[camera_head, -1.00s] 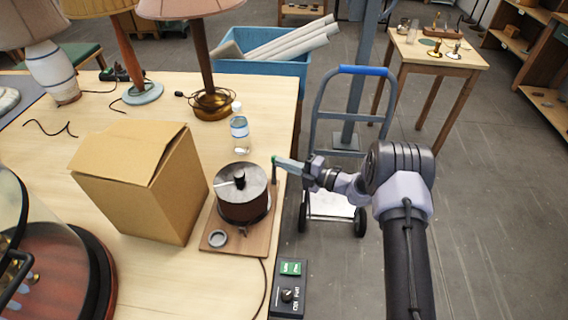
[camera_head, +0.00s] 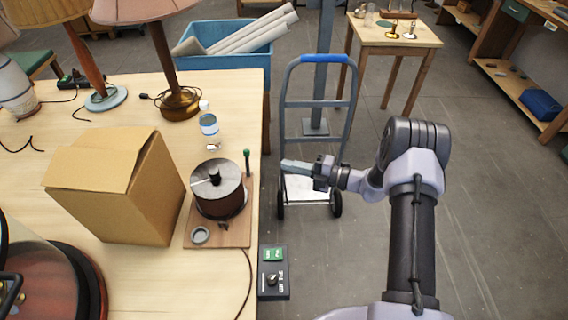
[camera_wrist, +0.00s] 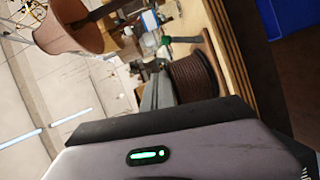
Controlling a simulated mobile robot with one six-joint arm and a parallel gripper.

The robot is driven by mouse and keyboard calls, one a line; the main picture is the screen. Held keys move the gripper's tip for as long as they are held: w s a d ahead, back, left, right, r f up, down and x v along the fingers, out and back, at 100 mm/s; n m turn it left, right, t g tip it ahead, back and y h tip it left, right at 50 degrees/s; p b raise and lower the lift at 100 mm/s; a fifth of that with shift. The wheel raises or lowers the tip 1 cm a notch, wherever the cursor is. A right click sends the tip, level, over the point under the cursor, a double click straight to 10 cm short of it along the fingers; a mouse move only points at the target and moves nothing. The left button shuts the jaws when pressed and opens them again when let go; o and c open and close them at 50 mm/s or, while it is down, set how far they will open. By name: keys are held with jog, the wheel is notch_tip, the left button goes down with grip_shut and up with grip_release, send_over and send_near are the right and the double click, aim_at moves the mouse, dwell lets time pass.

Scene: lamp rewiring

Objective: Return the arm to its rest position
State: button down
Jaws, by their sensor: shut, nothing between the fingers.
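My gripper (camera_head: 297,166) is shut and empty in the head view. It hangs in free air just past the table's right edge, in front of the hand truck. To its left, on the table, is a dark drum-like device (camera_head: 219,190) on a wooden base, with a green-tipped lever (camera_head: 247,161) standing at its back right corner. My gripper is apart from the lever. In the wrist view the brown ribbed drum (camera_wrist: 194,78) shows close ahead, with the green piece (camera_wrist: 166,40) beyond it.
A cardboard box (camera_head: 113,190), a clear bottle (camera_head: 209,125) and several lamps stand on the table (camera_head: 150,90). A control box (camera_head: 273,271) sits at the table's right edge. The blue-handled hand truck (camera_head: 321,60) stands behind my gripper. Open floor (camera_head: 480,220) lies to the right.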

dwell(0.3)
jog(key=s+a+r+n+g+h+b, duration=0.2)
jog(key=s+r+n+g+h+b, duration=0.1)
jog(key=s+r+n, duration=0.7)
jog(key=s+a+r+n+g+h+b, duration=0.25)
jog(key=s+r+n, duration=0.45)
jog(key=n, duration=0.5)
jog(key=s+d+n+t+h+b, duration=0.1)
jog(key=s+d+n+t+h, duration=0.1)
jog(key=s+d+n+h, duration=0.2)
jog(key=s+d+n+t+h+b, duration=0.2)
jog(key=s+d+n+h, duration=0.2)
jog(key=s+n, duration=0.7)
jog(key=shift+s+d+f+n, duration=0.15)
jog(key=shift+d+n, duration=0.3)
jog(key=shift+n, duration=0.25)
